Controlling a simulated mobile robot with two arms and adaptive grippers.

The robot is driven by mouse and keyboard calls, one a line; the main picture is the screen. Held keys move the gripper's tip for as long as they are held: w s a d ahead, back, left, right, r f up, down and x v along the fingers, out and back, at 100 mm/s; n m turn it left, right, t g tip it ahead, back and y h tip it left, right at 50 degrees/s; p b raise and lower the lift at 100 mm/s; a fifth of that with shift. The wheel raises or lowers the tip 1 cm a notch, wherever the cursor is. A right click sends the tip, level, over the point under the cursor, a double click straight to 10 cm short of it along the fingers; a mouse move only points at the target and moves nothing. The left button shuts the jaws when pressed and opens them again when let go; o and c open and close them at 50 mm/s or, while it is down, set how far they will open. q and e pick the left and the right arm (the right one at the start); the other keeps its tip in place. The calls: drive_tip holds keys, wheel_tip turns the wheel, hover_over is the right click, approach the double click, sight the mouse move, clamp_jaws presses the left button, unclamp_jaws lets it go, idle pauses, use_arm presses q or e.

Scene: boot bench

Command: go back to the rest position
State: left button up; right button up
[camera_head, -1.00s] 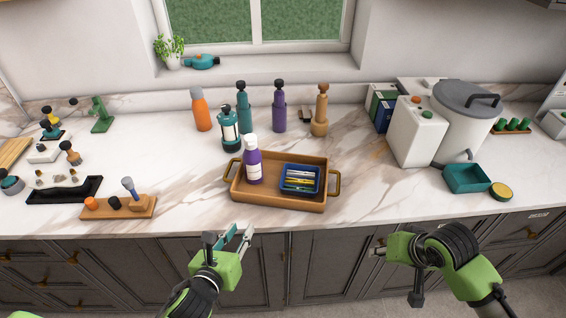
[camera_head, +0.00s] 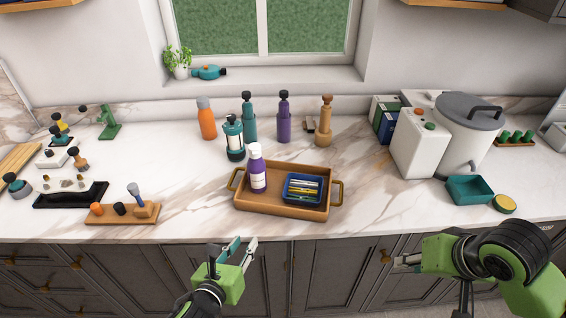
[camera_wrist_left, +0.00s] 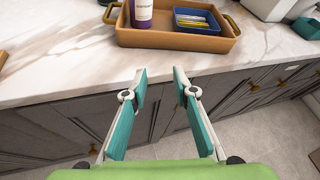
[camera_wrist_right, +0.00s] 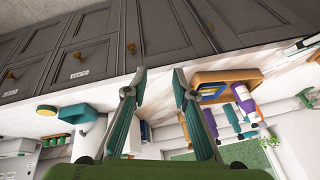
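My left gripper (camera_head: 236,252) is in front of the counter edge, below the tray, in the head view. In the left wrist view its fingers (camera_wrist_left: 160,82) are apart with nothing between them. My right gripper (camera_head: 395,262) is in front of the cabinets at the right. In the right wrist view its fingers (camera_wrist_right: 158,80) are apart and empty, and the picture is upside down. The brown tray (camera_head: 270,206) on the counter holds a purple bottle (camera_head: 258,180) with a white cap, standing upright, and a blue box (camera_head: 303,198) with several slim items.
Several bottles, including an orange one (camera_head: 207,122), stand behind the tray. A white canister (camera_head: 462,140), a teal bin (camera_head: 470,190) and a yellow-topped tin (camera_head: 505,204) are at the right. A wooden holder (camera_head: 122,216) and a black tray (camera_head: 70,199) are at the left. Cabinets lie below the counter edge.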

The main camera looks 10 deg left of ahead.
drive_tip(key=shift+w, duration=0.1)
idle(0.3)
